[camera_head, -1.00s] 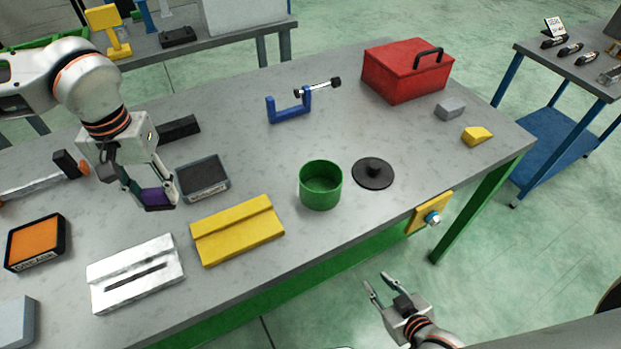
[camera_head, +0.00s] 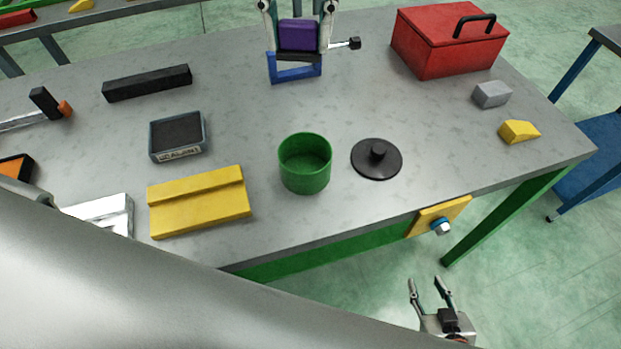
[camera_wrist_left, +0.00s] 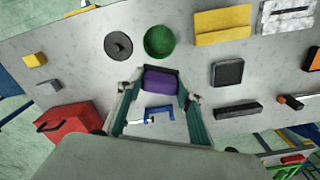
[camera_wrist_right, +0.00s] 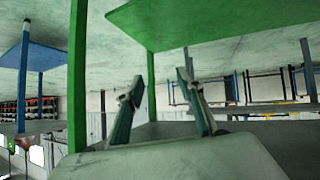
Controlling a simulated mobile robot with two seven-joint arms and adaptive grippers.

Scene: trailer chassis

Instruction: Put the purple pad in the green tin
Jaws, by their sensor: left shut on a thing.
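The purple pad (camera_head: 299,35) is held between the fingers of my left gripper (camera_head: 298,40), which is shut on it at the back middle of the table. The pad (camera_wrist_left: 160,80) also shows between the fingertips in the left wrist view. The green tin (camera_head: 304,163) stands open at the table's front middle, nearer the front edge than the pad and apart from it. The tin (camera_wrist_left: 159,42) is just beyond the pad in the left wrist view. My right gripper (camera_head: 432,290) is open and empty, in front of the table.
A blue clamp (camera_head: 296,73) lies below the pad in the head view. A black lid with a knob (camera_head: 376,160) lies right of the tin. A yellow block (camera_head: 199,203) and a black-topped box (camera_head: 178,136) are left of it. A red toolbox (camera_head: 448,42) stands back right.

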